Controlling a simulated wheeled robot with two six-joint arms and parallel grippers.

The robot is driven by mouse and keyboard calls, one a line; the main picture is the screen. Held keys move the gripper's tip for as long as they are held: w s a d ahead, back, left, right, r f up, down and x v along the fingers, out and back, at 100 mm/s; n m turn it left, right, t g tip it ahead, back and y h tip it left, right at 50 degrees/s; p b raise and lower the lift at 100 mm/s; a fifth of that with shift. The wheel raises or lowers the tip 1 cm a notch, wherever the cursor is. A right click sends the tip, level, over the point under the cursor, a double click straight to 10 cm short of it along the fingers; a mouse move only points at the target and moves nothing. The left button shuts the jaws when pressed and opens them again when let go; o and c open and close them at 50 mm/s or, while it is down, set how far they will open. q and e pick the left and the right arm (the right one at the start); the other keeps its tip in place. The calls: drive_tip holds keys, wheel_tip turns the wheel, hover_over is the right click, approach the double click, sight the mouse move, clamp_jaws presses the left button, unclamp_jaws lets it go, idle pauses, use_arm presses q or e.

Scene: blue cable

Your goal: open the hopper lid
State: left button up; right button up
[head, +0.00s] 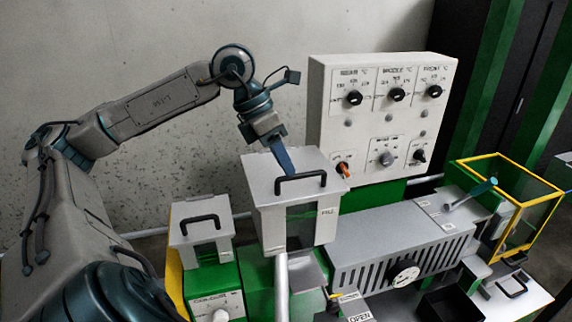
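The hopper (310,228) is a pale grey box with a dark window and a label that seems to read FILL. Its flat lid (262,180) lies shut on top and carries a black bar handle (312,175). My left gripper (289,171) reaches down from the upper left, with its blue fingers over the lid. The fingertips are close to the left end of the handle; I cannot tell whether they touch it. The fingers overlap in this view, so any gap between them is hidden. My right gripper is out of view.
A control panel (385,118) with black knobs stands behind and right of the hopper. A smaller box (185,210) with a black handle is at the left. A grey slotted housing (385,250) and a yellow-framed clear guard (535,205) are at the right.

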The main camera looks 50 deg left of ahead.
use_arm(q)
drive_tip(key=shift+w+d+f, duration=0.2)
drive_tip(key=shift+d+f, duration=0.05)
drive_tip(key=shift+f, duration=0.4)
drive_tip(key=shift+s+d, duration=0.15)
drive_tip(key=shift+d, duration=0.1)
drive_tip(key=shift+c, duration=0.4)
drive_tip(key=shift+a+f, duration=0.1)
drive_tip(key=shift+a, duration=0.05)
clamp_jaws()
